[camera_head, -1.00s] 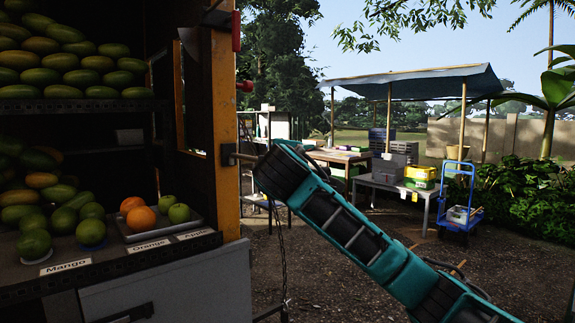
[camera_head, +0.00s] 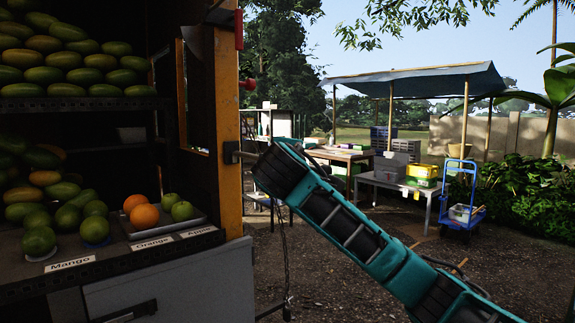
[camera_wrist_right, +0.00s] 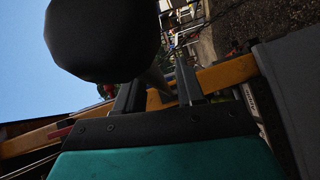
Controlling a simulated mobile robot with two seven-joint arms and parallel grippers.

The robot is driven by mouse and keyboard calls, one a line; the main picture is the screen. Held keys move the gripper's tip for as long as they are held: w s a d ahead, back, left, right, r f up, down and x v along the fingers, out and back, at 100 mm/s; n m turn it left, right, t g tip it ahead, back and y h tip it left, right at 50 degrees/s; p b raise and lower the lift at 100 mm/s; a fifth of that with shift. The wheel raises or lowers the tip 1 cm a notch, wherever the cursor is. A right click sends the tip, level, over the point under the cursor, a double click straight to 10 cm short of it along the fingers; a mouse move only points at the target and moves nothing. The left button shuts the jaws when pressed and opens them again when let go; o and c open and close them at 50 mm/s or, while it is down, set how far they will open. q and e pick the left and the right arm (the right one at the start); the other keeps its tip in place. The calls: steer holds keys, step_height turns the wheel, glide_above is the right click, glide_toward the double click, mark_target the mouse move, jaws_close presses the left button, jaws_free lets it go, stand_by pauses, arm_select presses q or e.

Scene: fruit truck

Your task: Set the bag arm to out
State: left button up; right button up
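My right arm, teal and black, reaches up from the lower right in the head view. Its gripper (camera_head: 243,156) is at the orange post (camera_head: 229,120) of the truck, by a small grey bracket. In the right wrist view my right gripper (camera_wrist_right: 160,92) has its two grey fingers apart. My left gripper is not in view.
The fruit truck's shelf (camera_head: 110,262) holds mangoes, oranges and apples at left. A red knob (camera_head: 249,84) sticks out of the post. Stall tables (camera_head: 400,184) and a blue hand truck (camera_head: 461,200) stand farther back. Open ground lies between.

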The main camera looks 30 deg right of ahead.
steer(key=v, duration=1.3)
steer(key=shift+w+f, duration=0.1)
steer(key=shift+f, duration=0.05)
steer(key=w+a+f+y, duration=0.1)
steer(key=a+f+y, duration=0.15)
steer(key=f, duration=0.75)
steer(key=w+a+f+y, duration=0.2)
steer(key=f+y, duration=0.1)
steer(key=f, duration=0.7)
steer(key=w+a+f+y, duration=0.1)
steer(key=a+f+y, duration=0.2)
steer(key=f, duration=0.7)
steer(key=s+a+f+m+g+y, duration=0.2)
steer(key=s+f+m, duration=0.4)
steer(key=s+f, duration=1.5)
step_height(320, 180, down, 3)
steer(key=shift+a+r+m+y, duration=0.1)
steer(key=shift+a+m+y, duration=0.25)
steer(key=shift+y, duration=0.2)
